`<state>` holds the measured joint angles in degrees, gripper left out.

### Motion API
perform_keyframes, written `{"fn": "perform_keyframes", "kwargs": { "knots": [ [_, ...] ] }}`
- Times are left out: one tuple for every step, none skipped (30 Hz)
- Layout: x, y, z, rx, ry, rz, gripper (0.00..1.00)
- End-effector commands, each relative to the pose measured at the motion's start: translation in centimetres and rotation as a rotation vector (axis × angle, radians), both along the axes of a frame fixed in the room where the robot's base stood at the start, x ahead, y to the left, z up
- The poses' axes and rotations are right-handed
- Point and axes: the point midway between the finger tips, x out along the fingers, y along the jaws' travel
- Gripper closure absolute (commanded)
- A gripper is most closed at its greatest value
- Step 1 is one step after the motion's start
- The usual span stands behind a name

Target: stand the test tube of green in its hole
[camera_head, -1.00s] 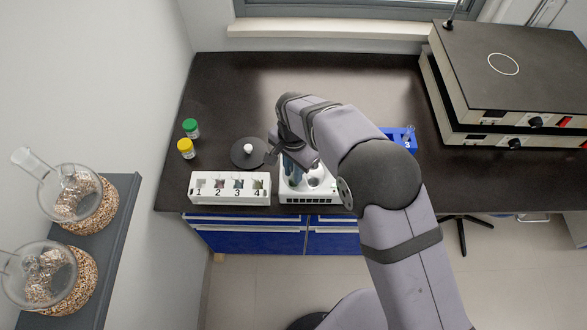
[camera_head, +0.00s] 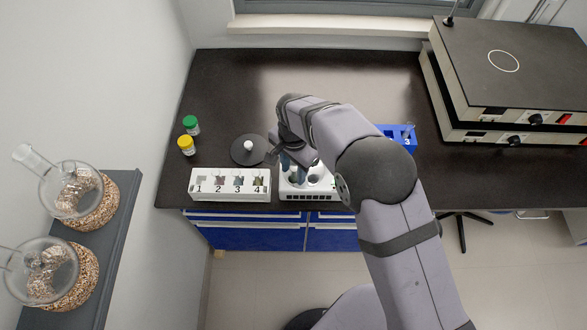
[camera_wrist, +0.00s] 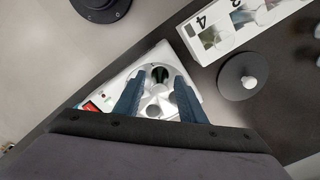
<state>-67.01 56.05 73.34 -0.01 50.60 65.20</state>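My gripper (camera_head: 290,164) hangs over the left part of a white device with round holes (camera_head: 309,196), and my arm hides part of that device. In the wrist view the two dark blue fingers of my gripper (camera_wrist: 160,92) stand apart over the same device (camera_wrist: 193,80), with no held object clear between them. A dark, slightly green round spot (camera_wrist: 160,74) shows in a hole just beyond the fingertips. I cannot tell whether it is the green test tube or only the hole's dark inside.
A white rack numbered 1 to 4 (camera_head: 230,197) stands left of the device. A black disc with a white knob (camera_head: 248,150) lies behind it. Green-capped (camera_head: 191,125) and yellow-capped (camera_head: 187,146) jars stand at left, a blue rack (camera_head: 403,145) at right.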

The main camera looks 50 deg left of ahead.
Motion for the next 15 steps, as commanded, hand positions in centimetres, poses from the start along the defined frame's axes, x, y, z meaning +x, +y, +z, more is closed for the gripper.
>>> {"fn": "perform_keyframes", "kwargs": {
  "knots": [
    [0.0,0.0,0.1,0.001,0.0,0.0,0.63],
    [0.0,0.0,0.2,0.001,0.0,0.0,0.63],
    [0.0,0.1,0.5,0.002,-0.001,0.0,0.63],
    [0.0,0.1,0.7,0.003,-0.001,0.0,0.63],
    [0.1,0.1,0.9,0.004,-0.002,0.0,0.63],
    [0.0,0.1,1.3,0.003,-0.002,0.0,0.63],
    [0.0,0.1,1.7,0.004,-0.002,0.0,0.63],
    [0.1,0.1,2.0,0.005,-0.002,0.0,0.63],
    [0.1,0.2,2.4,0.004,-0.002,0.0,0.63],
    [0.2,0.3,2.7,0.005,-0.002,0.0,0.63],
    [0.3,0.4,3.1,0.005,-0.002,0.0,0.63],
    [0.3,0.5,3.6,0.005,-0.002,0.0,0.63],
    [0.4,0.6,4.0,0.004,-0.002,0.0,0.63],
    [0.5,0.7,4.4,0.005,-0.002,0.0,0.63],
    [0.5,0.7,4.9,0.005,-0.002,0.0,0.63]
  ]
}}
